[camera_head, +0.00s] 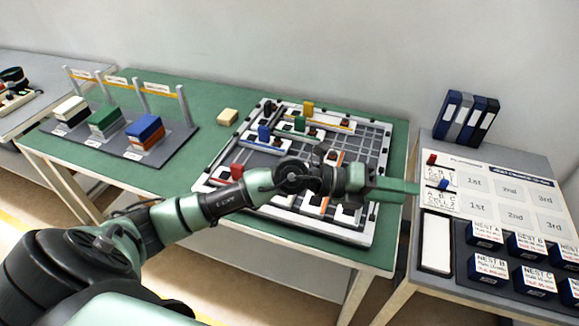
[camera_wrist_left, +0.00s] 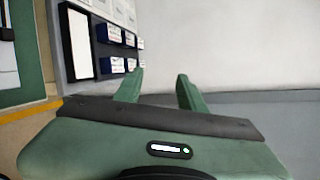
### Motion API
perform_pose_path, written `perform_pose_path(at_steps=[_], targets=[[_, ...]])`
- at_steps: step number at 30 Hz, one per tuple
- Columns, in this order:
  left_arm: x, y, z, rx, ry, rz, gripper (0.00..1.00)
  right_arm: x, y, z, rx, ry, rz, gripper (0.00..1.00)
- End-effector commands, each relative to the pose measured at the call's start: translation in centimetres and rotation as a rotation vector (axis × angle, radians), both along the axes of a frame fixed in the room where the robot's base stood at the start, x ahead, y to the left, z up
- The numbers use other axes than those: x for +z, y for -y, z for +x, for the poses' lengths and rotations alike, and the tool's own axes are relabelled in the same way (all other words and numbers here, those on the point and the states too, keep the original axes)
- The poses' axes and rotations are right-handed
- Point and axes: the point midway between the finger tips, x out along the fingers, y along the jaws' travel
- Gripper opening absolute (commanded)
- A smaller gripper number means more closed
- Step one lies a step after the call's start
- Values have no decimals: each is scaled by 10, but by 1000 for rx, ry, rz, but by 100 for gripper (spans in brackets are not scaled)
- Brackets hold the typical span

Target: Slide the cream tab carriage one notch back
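The framed board (camera_head: 378,130) lies on the green table. It carries carriages with coloured tabs: a yellow tab (camera_head: 308,108), a green tab (camera_head: 299,123), a blue tab (camera_head: 263,132) and a red tab (camera_head: 237,171). I cannot make out a cream tab on the board; my left arm covers part of its front. My left gripper (camera_head: 412,187) is above the board's right side, pointing right past the table edge. In the left wrist view, its fingers (camera_wrist_left: 160,86) are apart with nothing between them. My right gripper is not in view.
A loose cream block (camera_head: 228,116) lies left of the board. A rack with stacked blocks (camera_head: 145,131) stands at the left. On the right table are a placard (camera_head: 495,190), nest boxes (camera_head: 487,234) and binders (camera_head: 466,118).

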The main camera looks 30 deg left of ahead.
Motion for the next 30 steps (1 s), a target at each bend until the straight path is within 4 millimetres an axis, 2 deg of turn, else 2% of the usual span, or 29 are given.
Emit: perform_pose_path(at_steps=[1,2,3,5,6,9,12,15,17,30], targets=[[-25,-24,10,-21,-13,189,40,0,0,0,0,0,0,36],[-42,-42,15,-26,-33,304,40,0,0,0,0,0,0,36],[-61,-71,22,-21,-65,452,40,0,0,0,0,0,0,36],[-82,-121,32,11,-124,658,40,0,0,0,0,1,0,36],[-91,-156,37,43,-168,782,40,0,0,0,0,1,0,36],[-95,-233,43,136,-266,1012,40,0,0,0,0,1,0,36],[-92,-282,42,210,-337,1143,40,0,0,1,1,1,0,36],[-89,-304,40,247,-374,1201,40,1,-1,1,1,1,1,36],[-91,-309,41,254,-381,1213,40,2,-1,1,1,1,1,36],[-148,-313,64,251,-382,1211,40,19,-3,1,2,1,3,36]])
